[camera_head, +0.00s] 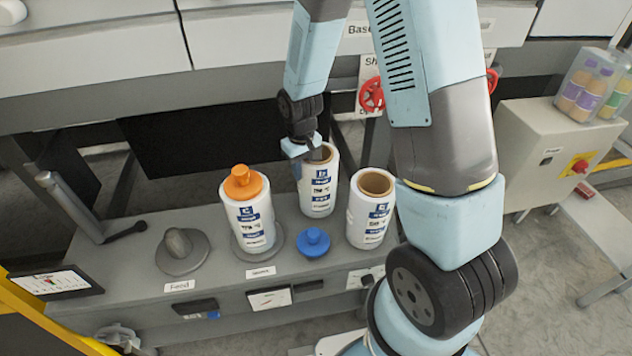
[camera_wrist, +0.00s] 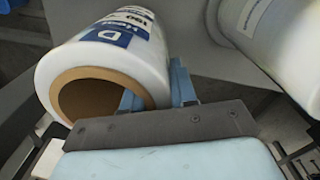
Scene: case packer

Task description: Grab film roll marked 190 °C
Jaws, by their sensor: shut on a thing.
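Three white film rolls with blue-and-white labels stand on the grey shelf in the head view. My gripper (camera_head: 307,164) is at the top rim of the back middle roll (camera_head: 320,190). In the wrist view, this roll (camera_wrist: 140,58) shows its brown cardboard core, and my gripper (camera_wrist: 156,90) is shut on its wall, one finger at the core and one outside. Its label is partly cut off, and I cannot read the temperature surely. The right roll (camera_head: 368,215) has an open core. The left roll (camera_head: 250,222) carries an orange plug (camera_head: 243,183).
A blue knob (camera_head: 313,241) sits on the shelf (camera_head: 215,285) between the rolls. A grey knobbed disc (camera_head: 181,250) and a tilted screen (camera_head: 55,283) are at left. Another white roll (camera_wrist: 275,40) is close at right in the wrist view. A machine overhangs behind.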

